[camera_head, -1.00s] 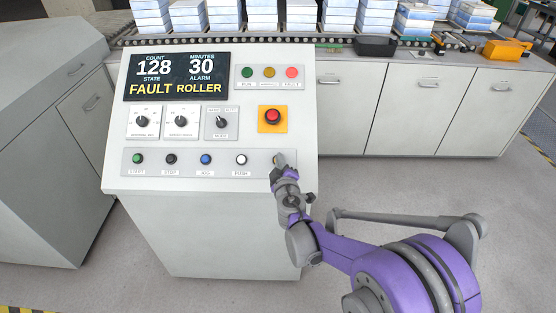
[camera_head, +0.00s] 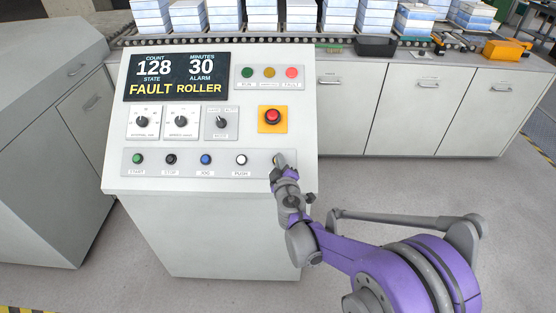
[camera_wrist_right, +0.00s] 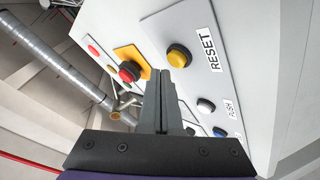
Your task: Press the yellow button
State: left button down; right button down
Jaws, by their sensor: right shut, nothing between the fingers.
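The yellow button (camera_wrist_right: 179,56) is a round cap in a dark ring above the RESET label (camera_wrist_right: 212,49), clear in the right wrist view. In the head view my right gripper (camera_head: 279,158) covers the yellow button at the right end of the lower button row. My right gripper (camera_wrist_right: 160,74) is shut and empty. Its fingertips are close to the button's lower left edge in the wrist view; I cannot tell whether they touch. My left gripper is not in view.
A red mushroom button (camera_head: 272,116) on a yellow plate sits above the row. The white (camera_head: 241,160), blue (camera_head: 206,159), black (camera_head: 171,159) and green (camera_head: 138,159) buttons lie left. The display (camera_head: 177,77) reads FAULT ROLLER. Cabinets (camera_head: 410,110) and a roller conveyor stand behind.

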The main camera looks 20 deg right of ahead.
jog(key=shift+f, duration=0.1)
dwell(0.6)
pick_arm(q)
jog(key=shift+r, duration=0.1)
pick_arm(e)
jog(key=shift+w+f, duration=0.3)
jog(key=shift+w+d+f, duration=0.15)
jog(key=shift+w+f, duration=0.1)
jog(key=shift+f, duration=0.15)
dwell(0.7)
jog(key=shift+r, duration=0.1)
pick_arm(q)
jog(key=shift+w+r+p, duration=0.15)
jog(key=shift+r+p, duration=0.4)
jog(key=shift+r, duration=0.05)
pick_arm(e)
jog(key=shift+s+r, duration=0.5)
jog(key=shift+r, duration=0.15)
